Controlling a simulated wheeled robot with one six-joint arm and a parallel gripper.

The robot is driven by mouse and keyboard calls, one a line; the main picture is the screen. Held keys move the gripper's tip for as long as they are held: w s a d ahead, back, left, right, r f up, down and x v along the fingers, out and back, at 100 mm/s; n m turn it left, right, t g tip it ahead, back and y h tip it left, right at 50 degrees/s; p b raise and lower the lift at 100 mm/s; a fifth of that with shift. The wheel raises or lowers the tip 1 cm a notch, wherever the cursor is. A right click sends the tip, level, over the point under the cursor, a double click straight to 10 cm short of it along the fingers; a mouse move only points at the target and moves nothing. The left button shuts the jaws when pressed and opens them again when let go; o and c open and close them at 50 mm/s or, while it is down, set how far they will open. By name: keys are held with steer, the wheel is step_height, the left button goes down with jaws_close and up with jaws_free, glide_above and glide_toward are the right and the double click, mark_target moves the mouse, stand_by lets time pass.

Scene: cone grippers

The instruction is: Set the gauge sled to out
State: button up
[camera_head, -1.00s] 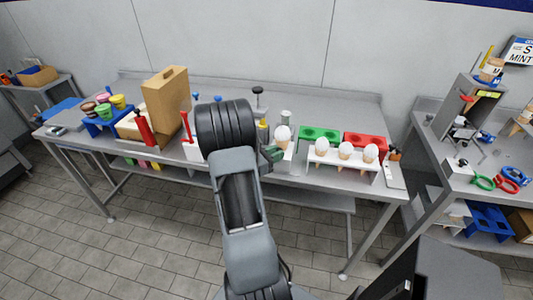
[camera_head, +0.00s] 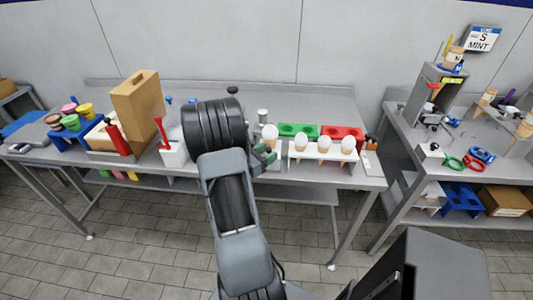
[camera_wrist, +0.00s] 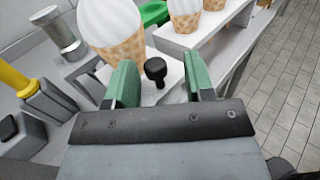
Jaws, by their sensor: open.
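In the wrist view, a black round knob (camera_wrist: 155,70) on a short stem stands on a pale flat piece (camera_wrist: 166,88). This looks like the gauge sled, though no label or end position can be read. My gripper (camera_wrist: 160,80) has its green fingers spread on either side of the knob, with gaps on both sides. A cone with white ice cream (camera_wrist: 118,40) stands just behind the knob. In the head view, my gripper (camera_head: 263,158) is at the table's front beside that cone (camera_head: 269,138); my arm hides part of the area.
A white rack (camera_head: 320,156) holding three cones stands to the right. Behind it are green (camera_head: 290,130) and red (camera_head: 337,133) trays. A metal cylinder (camera_wrist: 58,32) and yellow-handled item (camera_wrist: 18,80) stand left of the gripper. Bare tabletop lies toward the back wall.

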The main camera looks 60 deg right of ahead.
steer(key=b+v, duration=0.2)
steer(key=v, duration=1.1)
steer(key=shift+a, duration=0.35)
steer(key=shift+w+f, duration=0.1)
steer(key=shift+w, duration=0.05)
